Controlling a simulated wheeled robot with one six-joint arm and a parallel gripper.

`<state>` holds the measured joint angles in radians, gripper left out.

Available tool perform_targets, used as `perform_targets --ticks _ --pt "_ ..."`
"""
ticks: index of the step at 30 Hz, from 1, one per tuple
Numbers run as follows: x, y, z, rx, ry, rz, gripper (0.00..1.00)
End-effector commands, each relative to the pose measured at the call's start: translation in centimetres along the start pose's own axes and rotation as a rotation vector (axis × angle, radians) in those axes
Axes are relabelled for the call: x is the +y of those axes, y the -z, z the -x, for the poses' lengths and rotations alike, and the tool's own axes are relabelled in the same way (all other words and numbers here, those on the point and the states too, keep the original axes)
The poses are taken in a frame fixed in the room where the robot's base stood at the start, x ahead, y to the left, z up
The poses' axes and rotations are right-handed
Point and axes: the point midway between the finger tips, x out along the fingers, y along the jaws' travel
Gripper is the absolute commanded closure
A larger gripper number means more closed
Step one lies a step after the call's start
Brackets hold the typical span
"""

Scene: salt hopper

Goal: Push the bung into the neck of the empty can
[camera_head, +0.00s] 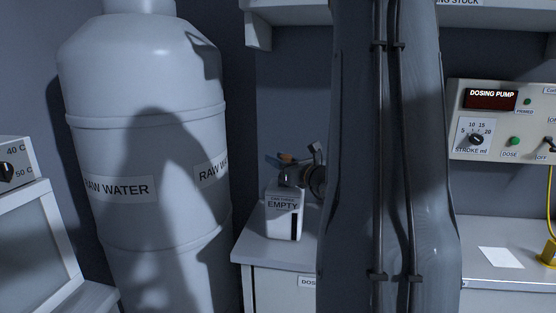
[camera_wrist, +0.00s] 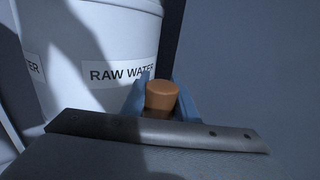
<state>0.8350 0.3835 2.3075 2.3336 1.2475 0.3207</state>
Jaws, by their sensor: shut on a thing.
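The white can (camera_head: 284,222), labelled EMPTY, stands upright near the left end of the bench. My gripper (camera_wrist: 161,94) has blue fingers, shut on the bung (camera_wrist: 162,97), a brown-orange, cork-like plug whose round end is up in the wrist view. The bung also shows in the head view (camera_head: 287,158) as a small orange patch, just above the can in the picture. I cannot tell how far the bung is from the neck. The can is not seen in the wrist view.
A large white raw water tank (camera_head: 150,130) stands left of the bench (camera_head: 272,252); it also fills the left of the wrist view (camera_wrist: 95,45). The dosing pump panel (camera_head: 505,120) is at right, above a white sheet (camera_head: 500,257). My arm hides the bench's middle.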

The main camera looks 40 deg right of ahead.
Motion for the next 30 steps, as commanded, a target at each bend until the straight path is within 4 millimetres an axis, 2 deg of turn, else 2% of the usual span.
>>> perform_targets --ticks 27,28,30 --pt "0.0 1.4 0.0 -0.001 0.0 0.0 0.96" --pt "0.0 1.4 0.0 0.0 0.0 0.0 0.7" --pt "0.0 1.4 0.0 -0.001 0.0 0.0 0.58"
